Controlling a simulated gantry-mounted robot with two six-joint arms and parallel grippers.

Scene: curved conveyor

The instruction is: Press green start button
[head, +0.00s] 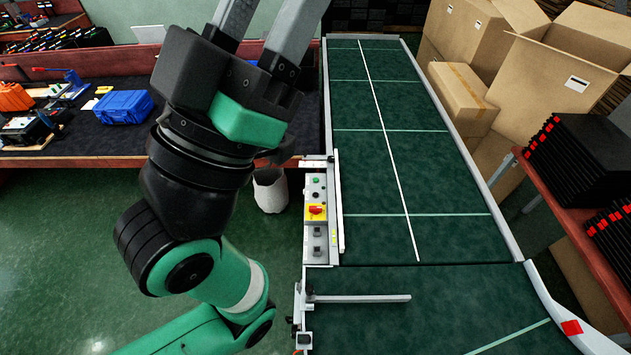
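The green start button (316,181) is a small round button at the top of a narrow grey control panel (308,243) on the conveyor's left side. A black button sits just below it, then a red switch on a yellow plate (316,212). My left gripper (266,12) is up and to the left of the panel, pointing to the top of the picture. Its two grey fingers stand apart with a gap between them; their tips are cut off by the top edge. Nothing shows between the visible parts. It is apart from the button. My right gripper is out of view.
The green conveyor belt (390,160) is empty where visible. A metal bar (360,299) crosses its near part. A workbench with a blue case (123,107) stands left, a white bin (270,190) beside the panel. Cardboard boxes (461,97) and black crates (585,160) stand right.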

